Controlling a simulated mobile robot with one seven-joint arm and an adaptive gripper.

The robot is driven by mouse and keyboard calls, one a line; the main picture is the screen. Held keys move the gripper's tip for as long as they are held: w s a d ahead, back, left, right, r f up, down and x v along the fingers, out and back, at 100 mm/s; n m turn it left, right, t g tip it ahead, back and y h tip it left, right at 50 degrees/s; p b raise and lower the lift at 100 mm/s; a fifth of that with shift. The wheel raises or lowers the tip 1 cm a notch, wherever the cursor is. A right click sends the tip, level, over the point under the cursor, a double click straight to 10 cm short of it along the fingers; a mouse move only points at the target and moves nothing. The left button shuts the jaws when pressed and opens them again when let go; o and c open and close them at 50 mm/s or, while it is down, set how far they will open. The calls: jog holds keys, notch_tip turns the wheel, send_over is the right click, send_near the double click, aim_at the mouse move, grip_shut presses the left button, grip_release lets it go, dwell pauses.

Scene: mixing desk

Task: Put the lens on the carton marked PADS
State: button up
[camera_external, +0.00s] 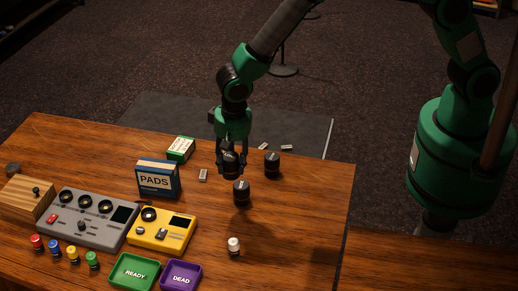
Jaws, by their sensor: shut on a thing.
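My gripper (230,168) is shut on a dark cylindrical thing, which looks like a black lens (229,160), and holds it above the wooden desk. The fingers partly hide it. The blue and white carton marked PADS (156,181) stands upright on the desk, to the left of my gripper and apart from it. Its top is bare. Two similar black cylinders stand on the desk: one (241,194) just in front of my gripper, one (272,164) to its right.
A green and white box (181,149) stands behind the carton. A yellow device (161,232) and a grey mixer (88,218) sit in front and left. Green READY (134,284) and purple DEAD (182,286) trays lie at the front. Small grey pieces lie nearby. The desk's right side is clear.

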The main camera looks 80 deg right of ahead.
jog(key=w+d+r+m+p, duration=0.1)
jog(key=w+d+p, duration=0.2)
jog(key=w+d, duration=0.3)
jog(key=shift+w+d+r, duration=0.25)
jog(key=shift+w+d, duration=0.15)
jog(key=shift+w, duration=0.65)
jog(key=p, duration=0.3)
send_over(164, 166)
jog(key=shift+s+a+f, duration=0.2)
jog(key=shift+f, duration=0.55)
jog(key=shift+f, duration=0.15)
jog(key=shift+f+p, duration=0.45)
jog(key=shift+f, duration=1.15)
jog(key=shift+f, duration=0.1)
